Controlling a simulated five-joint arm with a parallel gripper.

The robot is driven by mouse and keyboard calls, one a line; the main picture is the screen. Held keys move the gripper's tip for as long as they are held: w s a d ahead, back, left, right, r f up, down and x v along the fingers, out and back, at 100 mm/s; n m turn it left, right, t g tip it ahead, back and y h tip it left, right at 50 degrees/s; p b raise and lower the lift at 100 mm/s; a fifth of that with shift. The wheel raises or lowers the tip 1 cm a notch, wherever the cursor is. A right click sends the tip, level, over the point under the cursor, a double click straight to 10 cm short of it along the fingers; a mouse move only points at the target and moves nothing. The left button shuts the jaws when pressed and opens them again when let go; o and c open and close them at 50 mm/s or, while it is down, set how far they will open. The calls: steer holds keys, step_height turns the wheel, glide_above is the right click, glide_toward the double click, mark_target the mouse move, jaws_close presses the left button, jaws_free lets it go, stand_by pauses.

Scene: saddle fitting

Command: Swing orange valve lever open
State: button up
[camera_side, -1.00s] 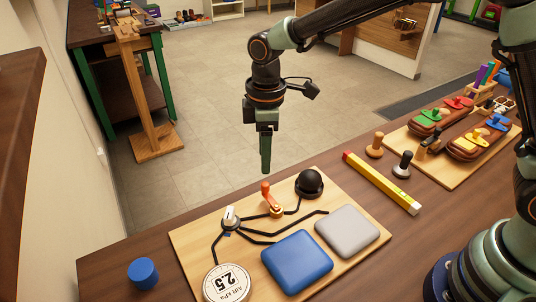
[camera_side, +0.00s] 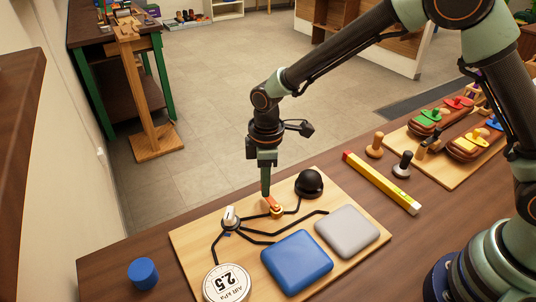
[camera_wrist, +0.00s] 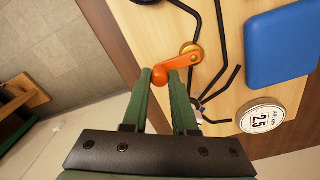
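The orange valve lever (camera_side: 272,203) sits on its brass pivot on the wooden board. In the wrist view its arm (camera_wrist: 182,62) runs from the pivot down-left to a round knob. My gripper (camera_side: 266,196) points down at the knob end, and the knob is mostly hidden behind it in the side view. In the wrist view my gripper's two fingers (camera_wrist: 160,73) are apart, one on each side of the knob, which nearly fills the gap. I see no clear squeeze on it.
The board (camera_side: 190,240) also holds a white-knobbed valve (camera_side: 230,216), a black dome (camera_side: 309,182), a gauge reading 2.5 (camera_side: 227,284), a blue pad (camera_side: 297,260) and a grey pad (camera_side: 347,230). Black tubes run between them. A yellow level (camera_side: 382,183) lies to the right.

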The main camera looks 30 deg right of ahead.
jaws_close()
steer(key=m, duration=0.1)
steer(key=d+m, duration=0.1)
steer(key=shift+s+m, duration=0.1)
steer(key=shift+m, duration=0.3)
steer(key=m, duration=0.1)
steer(key=d+m, duration=0.1)
steer(key=m, duration=0.1)
steer(key=shift+s+d+m, duration=0.2)
steer(key=shift+s+m, duration=0.1)
steer(key=m, duration=0.1)
steer(key=s+d+m, duration=0.1)
steer(key=m, duration=0.1)
steer(key=shift+g, duration=0.3)
steer(key=shift+s+d+m, duration=0.1)
steer(key=shift+s+m, duration=0.1)
steer(key=shift+m, duration=0.45)
steer(key=shift+s+d+m, duration=0.1)
steer(key=shift+s+m, duration=0.05)
steer(key=shift+m, duration=0.5)
